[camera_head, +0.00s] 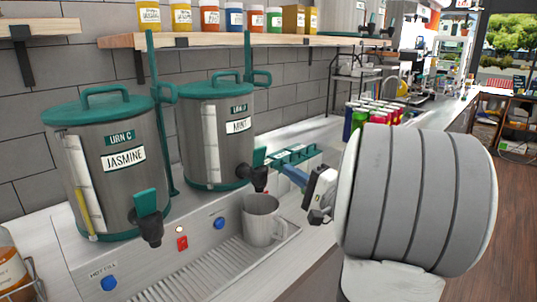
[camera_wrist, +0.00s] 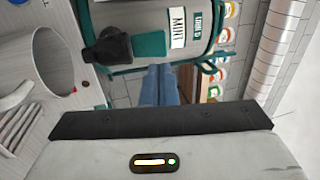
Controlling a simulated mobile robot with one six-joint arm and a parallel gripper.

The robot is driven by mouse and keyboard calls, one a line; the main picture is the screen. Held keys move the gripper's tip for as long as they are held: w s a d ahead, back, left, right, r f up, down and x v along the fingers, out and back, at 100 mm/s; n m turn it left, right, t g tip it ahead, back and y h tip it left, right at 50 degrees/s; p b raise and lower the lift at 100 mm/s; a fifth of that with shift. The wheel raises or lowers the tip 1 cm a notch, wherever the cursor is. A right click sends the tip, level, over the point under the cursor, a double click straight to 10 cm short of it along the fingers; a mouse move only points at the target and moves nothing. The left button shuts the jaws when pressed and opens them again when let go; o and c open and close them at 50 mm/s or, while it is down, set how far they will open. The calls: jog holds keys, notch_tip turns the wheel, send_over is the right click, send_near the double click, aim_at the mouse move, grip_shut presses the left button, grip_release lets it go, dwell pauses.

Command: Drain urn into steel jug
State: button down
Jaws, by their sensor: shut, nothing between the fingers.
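The jasmine urn (camera_head: 105,165), grey with a teal lid, stands at left with a black tap and teal lever (camera_head: 146,201).
The drip tray (camera_head: 205,277) runs along the counter front, with blue and red buttons on the panel behind. A teal rack (camera_head: 293,156) stands behind my gripper. Several coloured cans (camera_head: 362,115) stand farther right. A wooden shelf (camera_head: 225,39) with jars hangs above the urns.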

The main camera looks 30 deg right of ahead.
aim_at(261, 152)
jog(key=p+x, duration=0.2)
jog(key=x, duration=0.6)
jog(key=shift+p, duration=0.3)
